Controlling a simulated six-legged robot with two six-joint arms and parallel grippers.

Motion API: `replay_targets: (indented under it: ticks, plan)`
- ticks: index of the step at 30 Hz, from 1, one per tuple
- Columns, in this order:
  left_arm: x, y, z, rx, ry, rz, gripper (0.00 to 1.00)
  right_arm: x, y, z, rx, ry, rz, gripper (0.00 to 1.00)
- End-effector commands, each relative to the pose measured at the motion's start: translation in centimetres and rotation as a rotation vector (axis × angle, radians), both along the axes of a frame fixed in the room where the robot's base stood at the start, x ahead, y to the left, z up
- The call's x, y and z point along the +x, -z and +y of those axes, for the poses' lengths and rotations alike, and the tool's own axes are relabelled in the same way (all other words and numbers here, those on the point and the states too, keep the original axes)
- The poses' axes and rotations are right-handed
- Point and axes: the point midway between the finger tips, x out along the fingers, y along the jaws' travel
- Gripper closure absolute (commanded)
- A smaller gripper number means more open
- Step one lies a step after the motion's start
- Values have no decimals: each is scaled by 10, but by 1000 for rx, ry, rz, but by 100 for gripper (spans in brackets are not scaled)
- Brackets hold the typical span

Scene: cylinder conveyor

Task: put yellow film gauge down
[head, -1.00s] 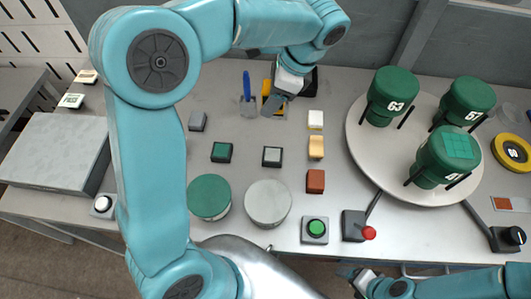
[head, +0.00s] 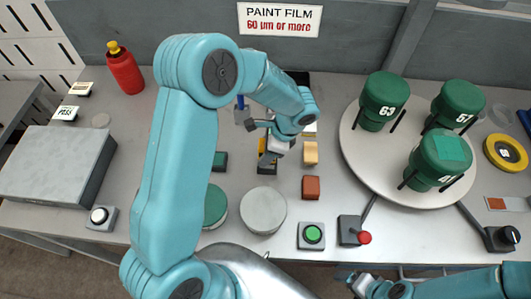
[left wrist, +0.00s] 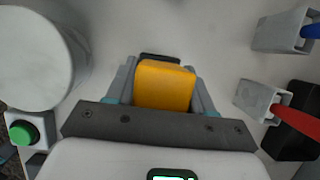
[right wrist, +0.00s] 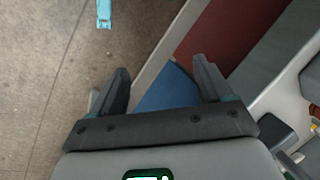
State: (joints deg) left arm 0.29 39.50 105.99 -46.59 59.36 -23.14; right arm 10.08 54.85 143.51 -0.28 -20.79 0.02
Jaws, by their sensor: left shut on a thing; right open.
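The yellow film gauge (left wrist: 165,85) sits between the fingers of my left gripper (left wrist: 163,92), which is shut on it. In the head view the gauge (head: 263,146) is mostly hidden by my left gripper (head: 268,157), low over the middle of the table behind the grey disc. A dark edge shows just past the gauge in the left wrist view. I cannot tell whether the gauge touches what is below. My right gripper (right wrist: 165,85) is open and empty near the table's front edge.
A grey disc (head: 263,211) and a green disc (head: 214,204) lie in front. A brown block (head: 311,187) and tan block (head: 310,153) stand to the right. The turntable (head: 350,140) carries green cylinders. A green button (head: 312,234) is near the front.

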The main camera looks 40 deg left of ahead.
Motion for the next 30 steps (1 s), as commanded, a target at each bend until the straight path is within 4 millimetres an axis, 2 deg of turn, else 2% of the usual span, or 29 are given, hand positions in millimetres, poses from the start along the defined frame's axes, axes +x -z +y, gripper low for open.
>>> replay_targets:
  ticks: [3,5,17,18,20,30]
  plan:
    - [0,17,0,1,0,3,72,0,-3,0,0,0,0,21]
    - [0,22,0,1,-1,1,72,0,-4,0,0,0,0,21]
    - [0,28,0,1,-1,-1,72,0,3,0,0,0,0,21]
    - [0,27,0,1,-1,-1,38,0,1,0,0,0,0,21]
    - [0,26,0,0,-1,0,22,0,1,0,0,0,0,21]
    - [0,21,0,0,-1,0,22,0,-4,0,0,0,0,21]
